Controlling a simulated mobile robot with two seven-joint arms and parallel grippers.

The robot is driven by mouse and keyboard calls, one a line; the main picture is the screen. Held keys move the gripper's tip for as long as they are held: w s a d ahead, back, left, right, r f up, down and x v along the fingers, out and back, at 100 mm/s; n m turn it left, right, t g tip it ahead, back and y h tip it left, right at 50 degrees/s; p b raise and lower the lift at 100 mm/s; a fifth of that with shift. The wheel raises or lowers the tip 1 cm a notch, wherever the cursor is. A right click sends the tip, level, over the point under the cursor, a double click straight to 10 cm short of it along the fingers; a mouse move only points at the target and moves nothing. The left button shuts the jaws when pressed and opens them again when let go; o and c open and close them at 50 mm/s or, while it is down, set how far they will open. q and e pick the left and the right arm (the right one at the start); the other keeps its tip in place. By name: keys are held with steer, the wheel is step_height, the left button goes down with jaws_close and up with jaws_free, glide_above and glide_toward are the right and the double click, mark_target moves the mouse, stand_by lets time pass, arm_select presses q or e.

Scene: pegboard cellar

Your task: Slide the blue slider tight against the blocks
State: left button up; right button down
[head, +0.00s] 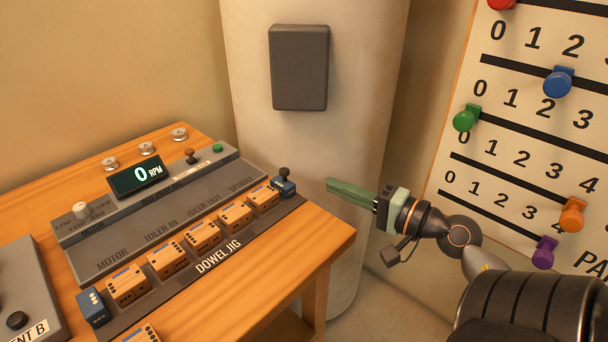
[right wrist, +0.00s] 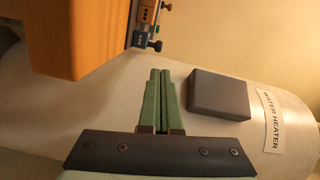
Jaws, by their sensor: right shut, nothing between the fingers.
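The blue slider (head: 284,187) with a black knob sits at the right end of the dowel jig (head: 219,256). Several orange blocks (head: 203,236) stand in a row along the jig, with gaps between some of them. The slider is close to the rightmost block (head: 263,197); I cannot tell if they touch. A dark blue end block (head: 92,306) stands at the row's left end. My right gripper (head: 330,184) is shut and empty, in the air to the right of the slider and apart from it. In the right wrist view the gripper (right wrist: 160,72) points toward the slider (right wrist: 142,38).
A grey machine panel with an RPM display (head: 140,177) lies behind the jig on the wooden table (head: 320,238). Another orange block (head: 138,334) is at the front edge of view. A water heater (head: 315,140) stands behind; a pegboard (head: 530,130) is at the right.

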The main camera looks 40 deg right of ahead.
mark_target(283, 181)
arm_select(q)
steer(key=shift+w, duration=0.1)
steer(key=shift+r, duration=0.15)
steer(key=shift+d+r+p, duration=0.2)
steer(key=shift+r+p, duration=0.8)
steer(key=shift+p, duration=0.9)
arm_select(e)
steer(key=w, duration=0.9)
steer(key=shift+a+f+h, duration=0.2)
steer(key=shift+a+h, duration=0.1)
steer(key=shift+w, duration=0.1)
arm_select(q)
steer(key=shift+r, duration=0.1)
